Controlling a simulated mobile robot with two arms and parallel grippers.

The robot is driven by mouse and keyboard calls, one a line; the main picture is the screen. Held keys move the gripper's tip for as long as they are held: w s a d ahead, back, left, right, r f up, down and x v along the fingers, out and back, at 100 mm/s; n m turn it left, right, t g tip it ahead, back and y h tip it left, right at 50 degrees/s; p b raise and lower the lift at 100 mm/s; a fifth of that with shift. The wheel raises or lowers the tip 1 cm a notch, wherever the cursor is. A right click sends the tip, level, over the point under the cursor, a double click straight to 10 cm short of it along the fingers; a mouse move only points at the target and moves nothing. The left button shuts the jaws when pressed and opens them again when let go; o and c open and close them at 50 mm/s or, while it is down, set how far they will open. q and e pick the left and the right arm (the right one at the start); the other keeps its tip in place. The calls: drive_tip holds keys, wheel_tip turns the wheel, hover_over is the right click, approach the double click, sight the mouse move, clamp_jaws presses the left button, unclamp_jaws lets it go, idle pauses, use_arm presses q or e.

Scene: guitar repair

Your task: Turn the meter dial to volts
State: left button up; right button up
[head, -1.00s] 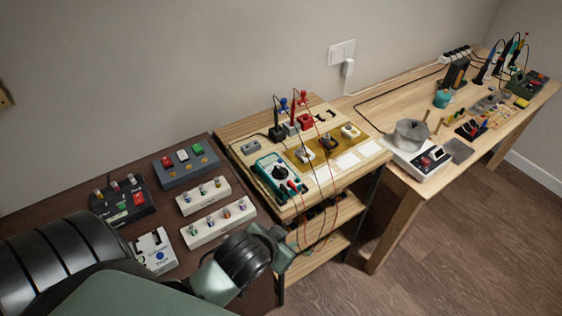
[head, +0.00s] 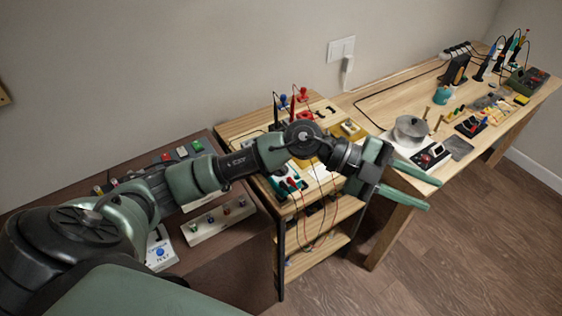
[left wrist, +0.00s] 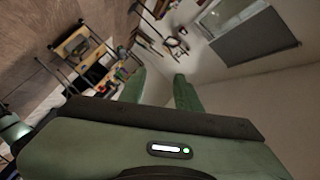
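The teal meter (head: 284,189) lies on the light wooden bench top in the head view, mostly covered by my left arm. Its lower edge with red and black plugs shows below the arm; its dial is hidden. My left gripper (head: 433,193) is open and empty, to the right of the meter and well apart from it, in front of the second bench. In the left wrist view its two fingers (left wrist: 160,78) stand apart with nothing between them. The meter cannot be made out there. My right gripper is not in view.
Red and black leads hang from the meter over the shelf unit (head: 322,218). A white hot plate (head: 421,162) with a grey pot (head: 411,130) stands on the second bench behind my left gripper. A dark table (head: 215,262) with pedals is at left. Open floor lies at right.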

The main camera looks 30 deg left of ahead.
use_arm(q)
drive_tip(key=w+a+f+g+y, duration=0.2)
drive_tip(key=a+f+y, duration=0.55)
drive_tip(key=a, duration=0.35)
drive_tip(key=a+n+y, duration=0.1)
drive_tip(key=a+y, duration=0.1)
drive_tip(key=a, duration=0.5)
drive_tip(key=w+a+n+y, duration=0.1)
drive_tip(key=a+n+y, duration=0.1)
drive_tip(key=a, duration=0.5)
drive_tip(key=a+n+g+y, duration=0.1)
drive_tip(key=a+y, duration=0.3)
drive_tip(key=a, duration=0.3)
drive_tip(key=shift+w+a+f+n, duration=0.1)
drive_tip(key=shift+w+f+n, duration=0.05)
drive_tip(key=shift+f+n, duration=0.15)
drive_tip(key=shift+a+f, duration=0.2)
wheel_tip(320, 180, down, 7)
drive_tip(key=shift+d+f+p, duration=0.1)
drive_tip(key=shift+p, duration=0.85)
clamp_jaws()
